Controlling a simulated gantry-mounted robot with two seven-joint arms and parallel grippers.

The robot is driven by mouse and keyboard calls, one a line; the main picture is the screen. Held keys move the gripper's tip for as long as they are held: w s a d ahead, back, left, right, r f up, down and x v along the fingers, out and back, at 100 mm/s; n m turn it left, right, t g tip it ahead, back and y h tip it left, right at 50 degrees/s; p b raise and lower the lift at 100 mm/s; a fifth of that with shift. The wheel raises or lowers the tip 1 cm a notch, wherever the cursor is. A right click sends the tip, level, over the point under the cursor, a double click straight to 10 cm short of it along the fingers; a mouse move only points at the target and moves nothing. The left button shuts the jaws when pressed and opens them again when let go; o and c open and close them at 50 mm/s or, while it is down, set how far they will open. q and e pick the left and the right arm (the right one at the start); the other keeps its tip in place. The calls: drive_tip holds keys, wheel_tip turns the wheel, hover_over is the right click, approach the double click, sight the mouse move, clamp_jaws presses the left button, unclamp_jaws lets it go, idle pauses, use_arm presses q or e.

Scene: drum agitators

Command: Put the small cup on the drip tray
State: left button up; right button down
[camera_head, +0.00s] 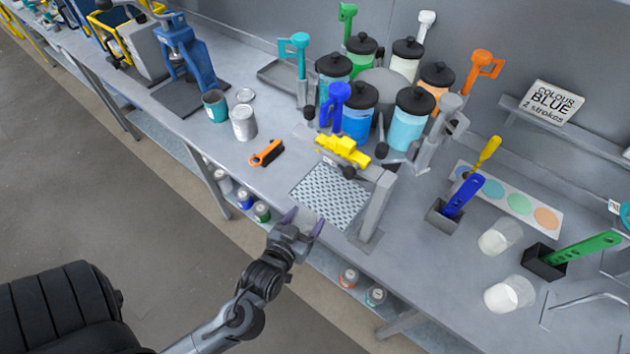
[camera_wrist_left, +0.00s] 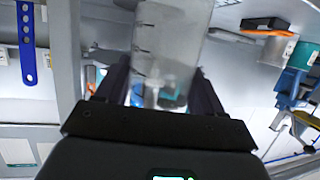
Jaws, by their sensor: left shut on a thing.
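The small cup (camera_wrist_left: 168,38) is clear with dark graduation marks and sits between the fingers of my left gripper (camera_wrist_left: 162,78) in the left wrist view. In the head view that gripper (camera_head: 302,222) is at the table's front edge, just in front of the drip tray, and the see-through cup is hard to make out there. The drip tray (camera_head: 329,194) is a perforated metal plate with a bare top, under a yellow dispenser head (camera_head: 343,151) on a grey post (camera_head: 376,206). My right gripper is not in view.
An orange-and-black tool (camera_head: 266,153) lies left of the tray. Paint jars with coloured handles stand behind. Two cups with white contents (camera_head: 500,237) (camera_head: 508,293) and a blue-handled tool in a holder (camera_head: 444,215) stand to the right. The post borders the tray's right side.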

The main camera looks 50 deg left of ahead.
use_arm(q)
drive_tip(key=shift+a+r+p+x, duration=0.15)
drive_tip(key=shift+r+x, duration=0.15)
drive_tip(key=shift+x, duration=2.65)
drive_tip(key=shift+a+r+p+x, duration=0.15)
drive_tip(key=shift+r+x, duration=0.1)
drive_tip(key=shift+x, duration=2.75)
drive_tip(key=shift+r+p+x, duration=0.15)
drive_tip(key=shift+r+x, duration=0.15)
drive_tip(key=shift+x, duration=2.65)
drive_tip(key=shift+w, duration=0.15)
drive_tip(key=shift+f, duration=0.15)
drive_tip(key=o, duration=1.1)
